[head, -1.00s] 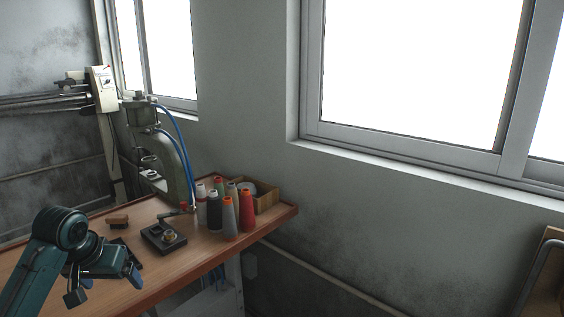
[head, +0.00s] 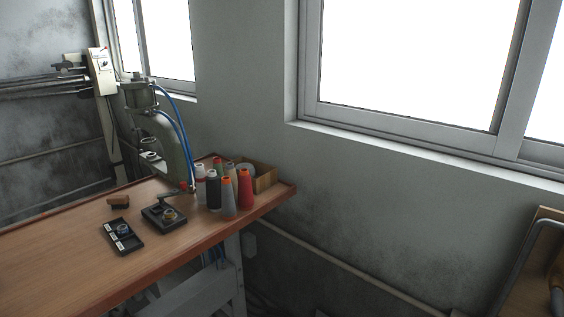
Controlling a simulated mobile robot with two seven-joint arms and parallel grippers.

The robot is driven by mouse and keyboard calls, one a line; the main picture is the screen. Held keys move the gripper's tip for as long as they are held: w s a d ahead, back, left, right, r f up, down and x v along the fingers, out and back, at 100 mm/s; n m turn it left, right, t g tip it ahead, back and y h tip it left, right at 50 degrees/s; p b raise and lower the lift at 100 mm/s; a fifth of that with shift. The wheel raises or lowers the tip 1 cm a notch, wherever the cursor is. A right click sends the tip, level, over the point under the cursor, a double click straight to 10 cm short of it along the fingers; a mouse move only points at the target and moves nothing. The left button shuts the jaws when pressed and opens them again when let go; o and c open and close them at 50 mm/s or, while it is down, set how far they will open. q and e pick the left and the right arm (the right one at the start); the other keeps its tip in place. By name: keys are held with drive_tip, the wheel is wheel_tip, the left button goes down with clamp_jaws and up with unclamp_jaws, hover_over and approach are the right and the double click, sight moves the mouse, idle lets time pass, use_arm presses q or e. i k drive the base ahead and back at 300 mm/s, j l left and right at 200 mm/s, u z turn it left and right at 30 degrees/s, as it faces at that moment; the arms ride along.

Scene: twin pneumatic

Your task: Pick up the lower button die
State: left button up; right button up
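In the head view, a small black tray (head: 134,247) lies on the wooden table, with a small round metal die (head: 123,230) in its middle and pale labels on it. To its right, a black square holder (head: 152,223) carries a brass-coloured round piece (head: 169,215). I cannot tell for sure which of these is the lower button die. The green pneumatic press (head: 170,150) stands behind them with blue hoses. Neither of my grippers is in view.
A brown block (head: 118,201) lies left of the holder. The front left of the wooden table (head: 60,270) is clear. A window and bare wall are behind.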

sight(169, 214)
drive_tip(key=i+l+u, duration=0.15)
drive_tip(key=i, duration=0.35)
drive_tip(key=i+l+u, duration=0.15)
drive_tip(key=i+l, duration=0.2)
drive_tip(key=i, duration=0.1)
